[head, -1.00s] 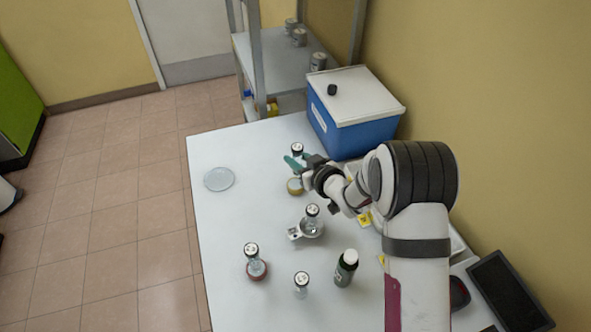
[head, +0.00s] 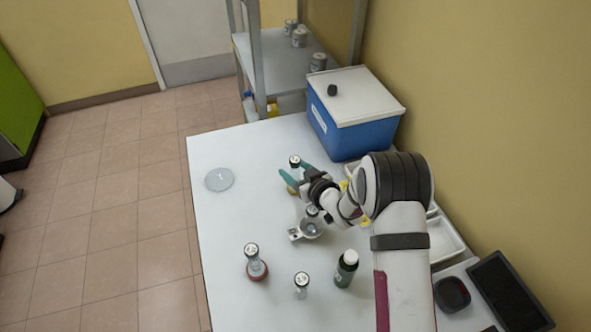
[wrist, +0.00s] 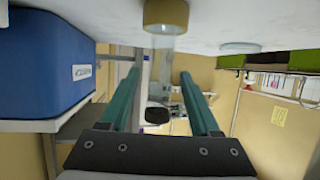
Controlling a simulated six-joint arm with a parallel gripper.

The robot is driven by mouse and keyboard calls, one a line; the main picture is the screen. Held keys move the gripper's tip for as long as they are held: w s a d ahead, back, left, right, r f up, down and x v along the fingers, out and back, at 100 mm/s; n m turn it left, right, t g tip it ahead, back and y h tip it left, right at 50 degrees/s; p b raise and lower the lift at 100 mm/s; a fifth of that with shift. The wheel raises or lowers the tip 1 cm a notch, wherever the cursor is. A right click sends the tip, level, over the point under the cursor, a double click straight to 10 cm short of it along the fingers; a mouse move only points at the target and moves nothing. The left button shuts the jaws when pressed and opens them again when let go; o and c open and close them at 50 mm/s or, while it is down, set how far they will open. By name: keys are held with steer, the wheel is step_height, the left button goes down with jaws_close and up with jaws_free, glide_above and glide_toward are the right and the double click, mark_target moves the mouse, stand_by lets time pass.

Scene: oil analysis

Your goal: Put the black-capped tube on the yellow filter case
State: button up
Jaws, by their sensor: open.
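The black-capped tube (head: 295,161) stands upright on the yellow filter case (head: 291,188) near the middle of the table. In the wrist view, which is upside down, the clear tube (wrist: 165,45) meets the yellow case (wrist: 166,13), and its black cap (wrist: 157,114) points away from the table. My gripper (head: 293,169) is open. Its teal fingers straddle the tube, with a gap visible on each side in the wrist view. The fingers and wrist partly hide the case and lower tube in the head view.
A tube (head: 251,250) on a red base, a free-standing tube (head: 302,280), a dark bottle (head: 348,262) and a metal holder (head: 311,229) with a tube stand nearer. A blue box (head: 355,125) stands behind. A clear dish (head: 219,180) lies left, with free table around it.

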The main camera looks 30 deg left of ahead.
steer(key=shift+r, duration=0.2)
steer(key=s+d+r+m+h, duration=0.3)
steer(key=d+r, duration=0.1)
steer(key=d, duration=0.6)
steer(key=s+d+r+m+h, duration=0.2)
steer(key=d+r+m+h, duration=0.15)
steer(key=d, duration=0.65)
steer(key=s+d+r+m+h, duration=0.2)
steer(key=s+d+r+h, duration=0.15)
steer(key=d, duration=0.55)
steer(key=s+d+r+m+g, duration=0.1)
steer(key=s+r+m+g, duration=0.1)
steer(key=s, duration=1)
steer(key=s+d+r+m+g, duration=0.1)
steer(key=s+r+m+g, duration=0.2)
steer(key=s, duration=1)
steer(key=m+g, duration=0.2)
steer(key=m, duration=0.1)
steer(key=shift+s+d+g+y, duration=0.15)
steer(key=shift+d+g+y, duration=0.15)
steer(key=shift+d, duration=0.1)
